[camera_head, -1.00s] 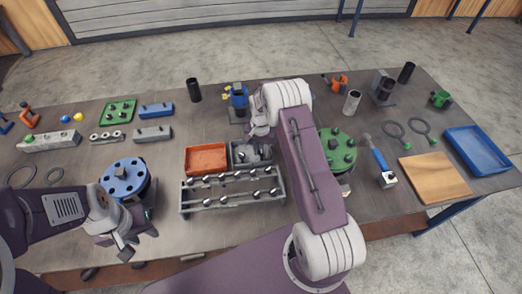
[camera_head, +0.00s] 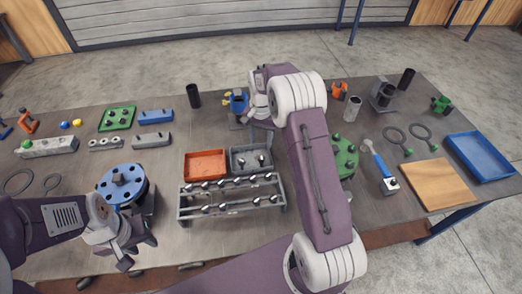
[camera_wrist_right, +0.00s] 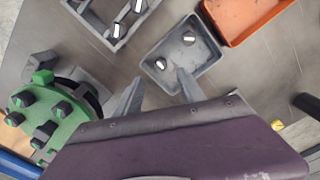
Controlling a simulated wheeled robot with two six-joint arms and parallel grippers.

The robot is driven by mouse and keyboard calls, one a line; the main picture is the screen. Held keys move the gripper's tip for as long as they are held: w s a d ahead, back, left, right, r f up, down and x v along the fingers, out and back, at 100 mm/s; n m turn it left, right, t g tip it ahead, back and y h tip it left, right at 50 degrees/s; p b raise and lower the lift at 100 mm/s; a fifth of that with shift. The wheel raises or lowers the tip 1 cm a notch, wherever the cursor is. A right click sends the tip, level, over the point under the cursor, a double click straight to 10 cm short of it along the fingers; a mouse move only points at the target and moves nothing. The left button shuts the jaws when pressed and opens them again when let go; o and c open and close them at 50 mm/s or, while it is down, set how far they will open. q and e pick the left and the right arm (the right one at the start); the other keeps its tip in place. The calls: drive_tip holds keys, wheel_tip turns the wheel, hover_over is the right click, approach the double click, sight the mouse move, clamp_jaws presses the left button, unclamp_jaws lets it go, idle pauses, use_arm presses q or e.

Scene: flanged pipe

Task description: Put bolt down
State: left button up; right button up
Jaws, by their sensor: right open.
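Two bolts with dark heads lie in the grey tray (camera_head: 236,166); the right wrist view shows one bolt (camera_wrist_right: 188,38) near the tray's far side and another bolt (camera_wrist_right: 160,64) nearer my fingers. My right gripper (camera_wrist_right: 160,92) is open and empty, its fingertips above the near edge of the grey tray and apart from both bolts. In the head view, my right gripper (camera_head: 250,118) is just beyond the grey tray, partly hidden by its own arm. My left gripper (camera_head: 136,252) is at the front left, beside the blue round flange (camera_head: 122,184); its jaw gap is unclear.
An orange tray (camera_head: 205,164) stands left of the grey tray. A grey rack (camera_head: 232,208) with several bolts is in front. A green flange (camera_head: 345,155) is partly behind my right arm. A blue fixture (camera_head: 237,102) stands behind the grey tray.

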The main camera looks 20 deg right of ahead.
drive_tip(key=shift+r, duration=0.95)
drive_tip(key=s+a+n, duration=0.4)
drive_tip(key=s, duration=0.7)
drive_tip(key=s+a+n+t, duration=0.1)
drive_tip(key=s+a+n, duration=0.2)
drive_tip(key=s, duration=0.8)
drive_tip(key=shift+a+n, duration=0.35)
drive_tip(key=shift+n, duration=0.55)
